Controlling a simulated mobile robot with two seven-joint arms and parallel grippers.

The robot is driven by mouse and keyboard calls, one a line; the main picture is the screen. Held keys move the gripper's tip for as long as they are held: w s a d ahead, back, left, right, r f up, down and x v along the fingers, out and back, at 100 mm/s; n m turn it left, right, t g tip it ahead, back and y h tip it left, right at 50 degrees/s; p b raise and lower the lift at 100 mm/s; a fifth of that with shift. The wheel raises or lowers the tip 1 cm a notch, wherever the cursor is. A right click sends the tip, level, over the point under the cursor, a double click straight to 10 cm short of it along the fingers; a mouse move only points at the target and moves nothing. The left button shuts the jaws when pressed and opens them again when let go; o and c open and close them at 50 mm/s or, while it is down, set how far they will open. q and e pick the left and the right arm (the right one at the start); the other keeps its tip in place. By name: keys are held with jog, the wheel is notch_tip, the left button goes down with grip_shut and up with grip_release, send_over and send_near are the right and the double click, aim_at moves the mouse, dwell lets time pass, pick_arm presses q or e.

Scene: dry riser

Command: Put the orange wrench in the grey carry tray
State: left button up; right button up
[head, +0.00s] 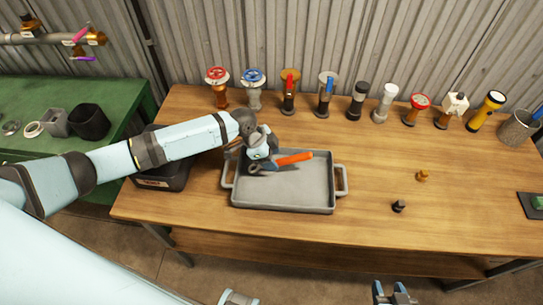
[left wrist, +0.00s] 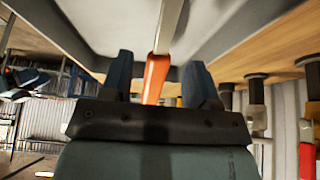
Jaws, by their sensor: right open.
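The orange wrench (head: 294,159) is over the left back part of the grey carry tray (head: 285,207), its orange handle pointing right. In the left wrist view, the wrench (left wrist: 155,78) runs between my left fingers, with its steel shank beyond. My left gripper (head: 264,165) is at the tray's left back corner; its fingers (left wrist: 158,82) stand apart with gaps on both sides of the handle. Whether the wrench rests on the tray floor is hard to tell. My right gripper (head: 392,294) is open and empty at the bottom edge, in front of the table.
Several valves and torches line the table's back edge, among them a red-wheeled valve (head: 217,76) and a yellow torch (head: 487,110). Two small fittings (head: 422,175) (head: 399,206) lie right of the tray. A black bin (head: 160,180) stands to its left. The table (head: 370,150) is otherwise largely clear.

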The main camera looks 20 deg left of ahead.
pick_arm(q)
jog(key=v, duration=1.3)
jog(key=shift+a+r+b, duration=0.15)
jog(key=shift+r+b, duration=0.2)
jog(key=shift+s+f, duration=0.1)
